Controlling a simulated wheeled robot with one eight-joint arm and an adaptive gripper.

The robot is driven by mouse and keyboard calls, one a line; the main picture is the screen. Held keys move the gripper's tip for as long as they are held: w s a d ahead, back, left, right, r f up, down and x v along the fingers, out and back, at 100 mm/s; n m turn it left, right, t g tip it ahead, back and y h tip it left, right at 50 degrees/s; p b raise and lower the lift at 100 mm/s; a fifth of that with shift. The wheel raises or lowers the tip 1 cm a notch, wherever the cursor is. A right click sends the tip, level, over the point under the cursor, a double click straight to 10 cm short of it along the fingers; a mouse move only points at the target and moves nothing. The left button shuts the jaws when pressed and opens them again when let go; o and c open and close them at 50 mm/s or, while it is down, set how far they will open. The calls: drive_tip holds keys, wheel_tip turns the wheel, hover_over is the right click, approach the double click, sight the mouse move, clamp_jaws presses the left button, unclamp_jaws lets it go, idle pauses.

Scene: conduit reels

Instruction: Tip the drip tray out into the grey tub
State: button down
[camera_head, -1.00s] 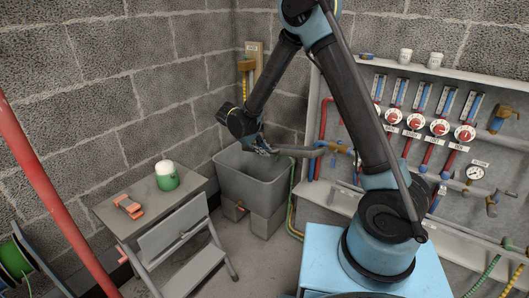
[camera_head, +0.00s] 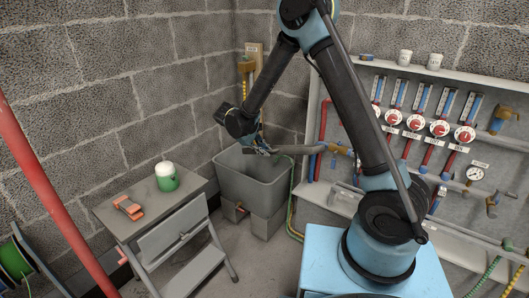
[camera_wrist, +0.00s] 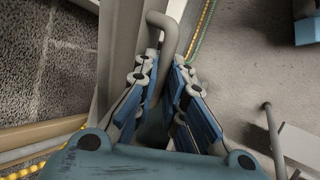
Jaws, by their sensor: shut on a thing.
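The grey tub (camera_head: 254,178) stands in the corner on blocks, its open top facing up. My gripper (camera_head: 262,148) is above the tub's back right rim, pointing down and to the right. In the wrist view my gripper (camera_wrist: 163,95) is shut on a bent grey rod (camera_wrist: 171,38), apparently the drip tray's handle. In the head view a thin grey-brown shape (camera_head: 298,150) runs right from the jaws toward the panel. It may be the drip tray seen edge-on; I cannot tell it from the pipework. Any contents are hidden.
The valve panel (camera_head: 420,165) with red valves and a gauge is close on the right. A wooden board (camera_head: 254,60) hangs behind the tub. A step stool (camera_head: 150,206) at left carries a white-green pot (camera_head: 166,177) and an orange tool (camera_head: 128,207).

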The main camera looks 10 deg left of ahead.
drive_tip(key=shift+m+t+y, duration=0.8)
drive_tip(key=shift+m+y, duration=0.4)
drive_tip(key=shift+y, duration=0.2)
